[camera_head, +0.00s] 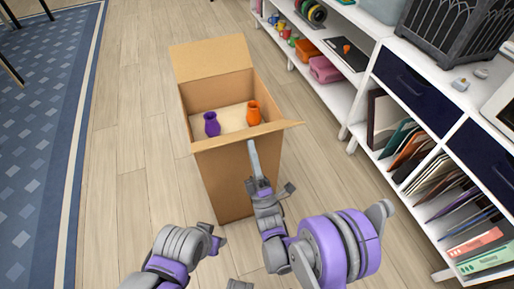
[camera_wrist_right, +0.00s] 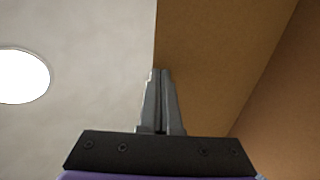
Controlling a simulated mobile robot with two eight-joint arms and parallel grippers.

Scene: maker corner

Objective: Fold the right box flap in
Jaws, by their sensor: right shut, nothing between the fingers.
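The open cardboard box (camera_head: 225,180) stands on the floor at the centre of the head view. Its far flap (camera_head: 210,58) stands up. A narrow flap (camera_head: 287,125) sticks out along the near rim towards the right corner. A purple vase (camera_head: 212,124) and an orange vase (camera_head: 253,113) are inside. My right gripper (camera_head: 250,143) is shut and empty, its fingertips overlapping the near rim; contact is unclear. In the right wrist view the shut fingers (camera_wrist_right: 160,72) appear against brown cardboard (camera_wrist_right: 205,65). My left gripper (camera_head: 217,240) is low in front of the box, its fingers unclear.
A white shelf unit (camera_head: 362,90) with bins, folders and drawers stands to the right of the box. A blue patterned rug (camera_head: 40,130) lies at the left. Bare wooden floor (camera_head: 135,110) lies between the rug and the box.

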